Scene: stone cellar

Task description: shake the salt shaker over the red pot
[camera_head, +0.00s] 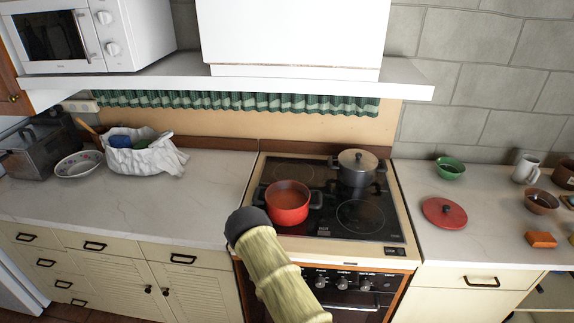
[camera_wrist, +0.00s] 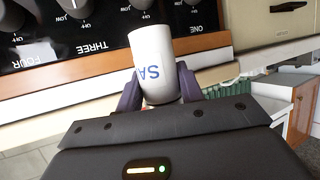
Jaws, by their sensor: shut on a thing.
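The red pot (camera_head: 289,214) stands uncovered on the front left of the black cooktop, with an orange-red filling. In the wrist view my gripper (camera_wrist: 160,84) is shut on the white salt shaker (camera_wrist: 154,52), which bears blue letters, of which "SA" shows. The shaker sits between the two dark fingers, with the stove's control panel behind it. In the head view my arm reaches up to just left of and in front of the pot. The fingers and the shaker cannot be made out there.
A grey lidded pot (camera_head: 357,172) stands at the back right of the cooktop (camera_head: 322,222). A red lid (camera_head: 444,213), a green bowl (camera_head: 450,169) and an orange block (camera_head: 541,240) lie on the right counter. A white cloth basket (camera_head: 146,158) stands on the left counter, whose front is clear.

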